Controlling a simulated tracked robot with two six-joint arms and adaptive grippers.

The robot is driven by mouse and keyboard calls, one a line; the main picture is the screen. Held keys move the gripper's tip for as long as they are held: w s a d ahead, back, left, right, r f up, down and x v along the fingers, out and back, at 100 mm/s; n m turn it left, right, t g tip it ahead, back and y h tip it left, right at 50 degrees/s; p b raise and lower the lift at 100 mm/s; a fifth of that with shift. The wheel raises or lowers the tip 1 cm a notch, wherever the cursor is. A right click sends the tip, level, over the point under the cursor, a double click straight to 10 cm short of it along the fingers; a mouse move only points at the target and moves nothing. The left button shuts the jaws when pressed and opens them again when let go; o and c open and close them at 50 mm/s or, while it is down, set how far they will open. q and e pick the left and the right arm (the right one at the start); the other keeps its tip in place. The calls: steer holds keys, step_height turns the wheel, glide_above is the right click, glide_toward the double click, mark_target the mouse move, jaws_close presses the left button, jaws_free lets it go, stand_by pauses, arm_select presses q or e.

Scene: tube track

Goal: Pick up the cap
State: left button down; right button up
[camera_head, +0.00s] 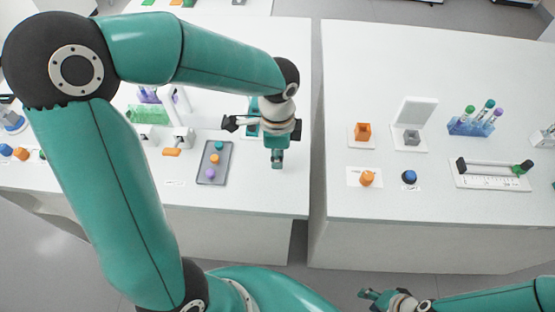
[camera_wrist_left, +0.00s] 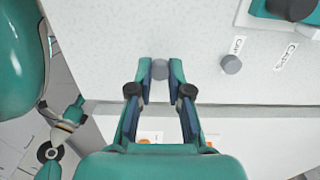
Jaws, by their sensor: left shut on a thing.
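My left gripper (camera_head: 277,164) is low over the front right part of the left table. In the left wrist view its two fingers (camera_wrist_left: 160,72) are closed around a small grey round cap (camera_wrist_left: 160,68), one finger on each side. The held cap is hidden by the gripper in the head view. A second grey cap (camera_wrist_left: 231,64) stands on the table to the right of the fingers, beside a label reading CAP. My right gripper (camera_head: 372,297) is at the bottom of the head view, in front of the right table, with its fingers apart and nothing between them.
A grey tray (camera_head: 203,178) with coloured round pieces lies left of the gripper. A gap separates the left table from the right table (camera_head: 430,215). The right table holds an orange piece (camera_head: 367,178), a blue piece (camera_head: 409,176) and a tube rack (camera_head: 470,127).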

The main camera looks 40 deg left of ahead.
arm_select(q)
steer(key=shift+r+p, duration=1.5)
steer(key=shift+r, duration=0.65)
